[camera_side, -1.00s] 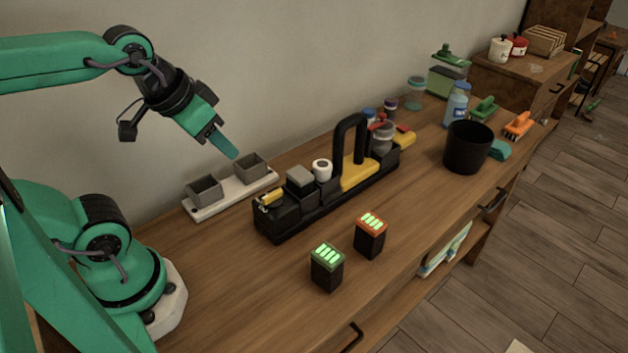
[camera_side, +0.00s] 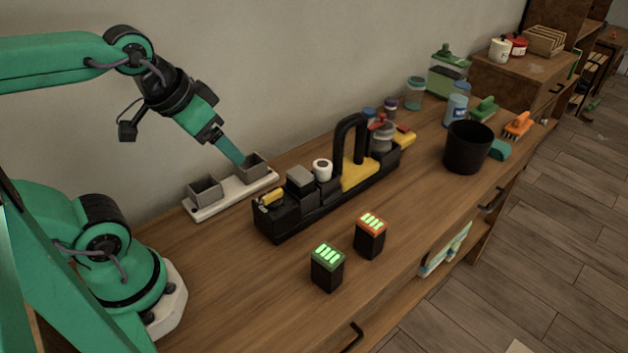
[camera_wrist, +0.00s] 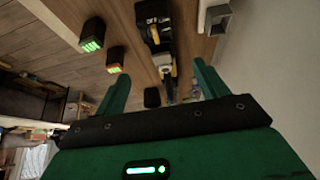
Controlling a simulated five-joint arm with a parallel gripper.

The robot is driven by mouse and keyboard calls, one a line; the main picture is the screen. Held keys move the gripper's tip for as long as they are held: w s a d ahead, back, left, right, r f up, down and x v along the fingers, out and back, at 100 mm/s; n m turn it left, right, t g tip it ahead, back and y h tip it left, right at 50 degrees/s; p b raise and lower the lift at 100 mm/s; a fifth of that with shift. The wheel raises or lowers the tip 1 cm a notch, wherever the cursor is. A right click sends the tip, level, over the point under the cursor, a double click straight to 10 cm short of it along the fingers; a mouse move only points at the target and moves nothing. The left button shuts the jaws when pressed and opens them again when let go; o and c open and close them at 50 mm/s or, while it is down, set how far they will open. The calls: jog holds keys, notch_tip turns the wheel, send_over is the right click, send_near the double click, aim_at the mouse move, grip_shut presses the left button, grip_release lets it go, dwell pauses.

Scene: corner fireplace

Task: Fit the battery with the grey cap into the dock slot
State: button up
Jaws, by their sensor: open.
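A block with a grey top (camera_side: 300,178) sits in the left part of the black caddy (camera_side: 285,226); it looks like the grey-capped battery, its lower part hidden. The dock is a white base (camera_side: 229,195) by the wall with two grey open-topped slots, left (camera_side: 205,189) and right (camera_side: 251,165). Both look empty. My gripper (camera_side: 231,152) is open and empty, tilted down just above and left of the right slot in the side view. In the wrist view its two fingers (camera_wrist: 160,86) stand wide apart, with a slot (camera_wrist: 206,18) at the upper right.
A green-capped battery (camera_side: 327,268) and an orange-capped battery (camera_side: 370,237) stand on the bench in front of the caddy. The caddy has a tall black handle (camera_side: 345,137) and a white roll (camera_side: 322,168). A black bin (camera_side: 467,147) stands farther right. The front left bench is clear.

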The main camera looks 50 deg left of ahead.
jog(key=shift+w, duration=0.1)
jog(key=g, duration=0.5)
send_over(300, 173)
notch_tip(300, 173, down, 7)
jog(key=shift+f, duration=0.1)
jog(key=shift+w+f+g, duration=0.15)
jog(key=shift+f+g, duration=0.15)
jog(key=shift+s+f, duration=0.2)
jog(key=shift+f, duration=3.7)
